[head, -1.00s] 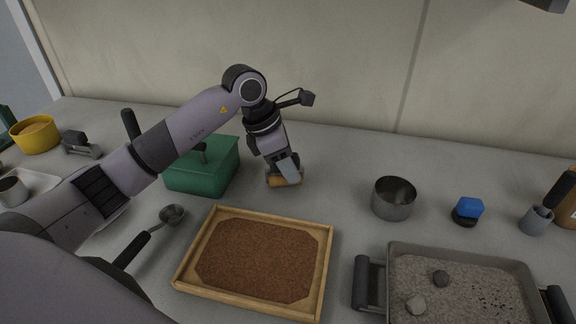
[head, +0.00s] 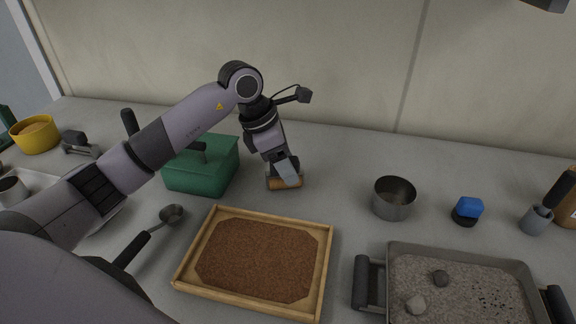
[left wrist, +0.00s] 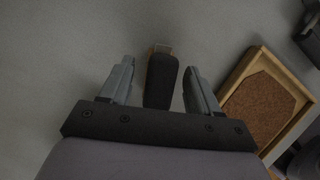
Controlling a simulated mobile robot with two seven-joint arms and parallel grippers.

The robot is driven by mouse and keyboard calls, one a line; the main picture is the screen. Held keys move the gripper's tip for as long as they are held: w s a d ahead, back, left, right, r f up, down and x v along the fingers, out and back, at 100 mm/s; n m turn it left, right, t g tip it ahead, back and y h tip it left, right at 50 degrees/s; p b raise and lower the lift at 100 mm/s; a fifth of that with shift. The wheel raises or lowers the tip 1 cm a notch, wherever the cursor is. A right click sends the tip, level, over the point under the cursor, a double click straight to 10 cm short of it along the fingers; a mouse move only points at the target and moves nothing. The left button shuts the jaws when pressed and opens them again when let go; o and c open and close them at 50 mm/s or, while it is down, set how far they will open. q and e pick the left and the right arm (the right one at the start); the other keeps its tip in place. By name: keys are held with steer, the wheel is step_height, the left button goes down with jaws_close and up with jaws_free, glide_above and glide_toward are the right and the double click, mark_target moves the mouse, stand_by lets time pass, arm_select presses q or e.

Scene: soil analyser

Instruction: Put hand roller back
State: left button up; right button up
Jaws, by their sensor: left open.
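The hand roller shows in the head view as a wooden cylinder (head: 284,184) on the table behind the wooden tray. In the left wrist view its dark handle (left wrist: 161,82) lies between my fingers, with a bit of wood at its far end. My left gripper (head: 287,174) is over the roller, pointing down. In the left wrist view its fingers (left wrist: 158,80) are open, one on each side of the handle, with a gap on both sides. Most of the handle is hidden in the head view. My right gripper is not in view.
A wooden tray of brown soil (head: 325,262) lies in front of the roller. A green lidded box (head: 203,177) stands close to its left, and a metal scoop (head: 171,214) lies nearer. A metal cup (head: 393,203) stands right, beyond clear table. A grey tray (head: 455,250) is front right.

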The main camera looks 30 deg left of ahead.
arm_select(q)
steer(key=v, duration=1)
steer(key=shift+s+r, duration=0.2)
steer(key=shift+r, duration=0.1)
